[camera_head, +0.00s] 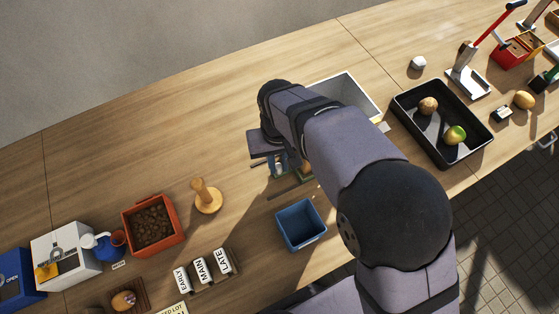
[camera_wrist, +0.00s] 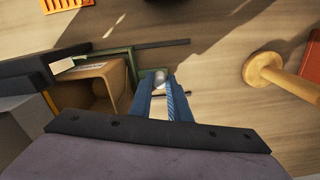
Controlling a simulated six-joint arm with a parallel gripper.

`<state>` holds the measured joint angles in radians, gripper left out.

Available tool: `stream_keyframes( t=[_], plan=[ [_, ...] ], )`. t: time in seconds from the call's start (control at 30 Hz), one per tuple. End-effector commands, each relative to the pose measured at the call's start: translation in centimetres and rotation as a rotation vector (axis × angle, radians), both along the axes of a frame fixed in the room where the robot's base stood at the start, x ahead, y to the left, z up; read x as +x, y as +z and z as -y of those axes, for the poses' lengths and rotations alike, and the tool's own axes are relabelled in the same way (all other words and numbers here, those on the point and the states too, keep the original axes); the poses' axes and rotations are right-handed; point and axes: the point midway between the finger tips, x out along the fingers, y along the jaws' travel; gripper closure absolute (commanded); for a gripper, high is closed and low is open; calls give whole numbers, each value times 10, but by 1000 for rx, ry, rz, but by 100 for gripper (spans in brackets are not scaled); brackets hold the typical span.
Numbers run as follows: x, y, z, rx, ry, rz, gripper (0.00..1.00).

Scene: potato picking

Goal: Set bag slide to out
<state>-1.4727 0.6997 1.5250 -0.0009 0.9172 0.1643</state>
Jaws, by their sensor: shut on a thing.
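In the wrist view, the blue fingers of my gripper (camera_wrist: 159,88) are closed around a small pale grey knob (camera_wrist: 159,77) at the end of a green frame, which looks like the bag slide (camera_wrist: 138,74). A dark rail (camera_wrist: 165,43) runs beside the frame. A brown open-mouthed paper bag or box (camera_wrist: 119,74) sits to the left of the fingers, within the frame. In the head view, my gripper (camera_head: 278,168) points down at the table beside the brown bag, and my arm hides most of the slide.
A blue bin (camera_head: 301,226) stands close in front of my gripper. A wooden peg (camera_head: 207,196) and an orange soil box (camera_head: 133,223) are to the left. A white-rimmed box (camera_head: 350,90) is behind my arm. A black tray (camera_head: 432,123) holding round produce is to the right.

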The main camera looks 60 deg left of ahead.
Motion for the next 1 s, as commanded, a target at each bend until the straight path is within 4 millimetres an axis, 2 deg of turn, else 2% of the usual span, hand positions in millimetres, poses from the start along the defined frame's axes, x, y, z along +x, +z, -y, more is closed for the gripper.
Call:
stream_keyframes(
  t=[0.3,0.4,0.77,0.8,0.83,1.0],
  plan=[
    [-68,1,-1,2,6,-1,100],
    [-83,1,-1,2,4,-1,100],
    [-89,1,-1,4,0,-5,100],
    [-89,1,-2,4,0,-5,74],
    [-89,1,-1,4,0,-5,67],
    [-88,1,-1,3,0,-2,65]
  ],
)
